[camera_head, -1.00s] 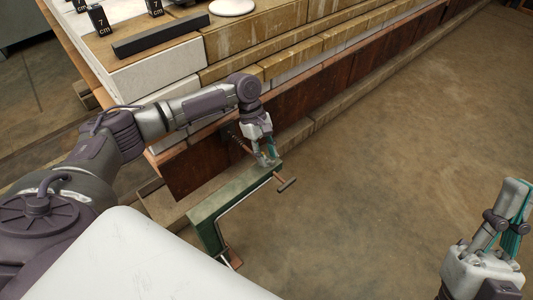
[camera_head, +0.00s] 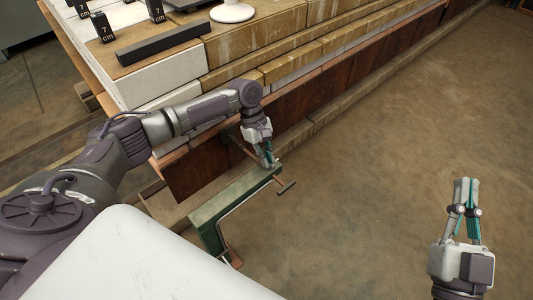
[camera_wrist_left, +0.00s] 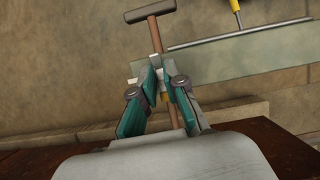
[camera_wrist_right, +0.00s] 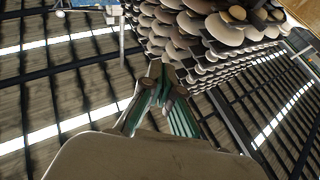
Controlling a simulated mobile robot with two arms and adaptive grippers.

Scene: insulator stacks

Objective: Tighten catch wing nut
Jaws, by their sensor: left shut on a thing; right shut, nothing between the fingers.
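My left gripper (camera_head: 269,160) is at the far end of a green bar (camera_head: 230,197), where a brown rod with a T-handle (camera_head: 287,187) passes. In the left wrist view my left gripper (camera_wrist_left: 160,78) is shut on a small grey metal piece around the rod, which looks like the wing nut (camera_wrist_left: 139,82). The fingers hide most of it. The T-handle (camera_wrist_left: 150,12) sticks out beyond the fingertips, and the pale green bar (camera_wrist_left: 250,55) runs to the right. My right gripper (camera_head: 467,182) is shut and empty over the floor at the right, fingertips pointing up.
A stepped stack of wood and white blocks (camera_head: 270,50) runs along the far side, above rusty brown panels (camera_head: 300,108). A black bar (camera_head: 160,48) and a white disc (camera_head: 232,12) lie on top. The floor (camera_head: 390,160) between my grippers is clear.

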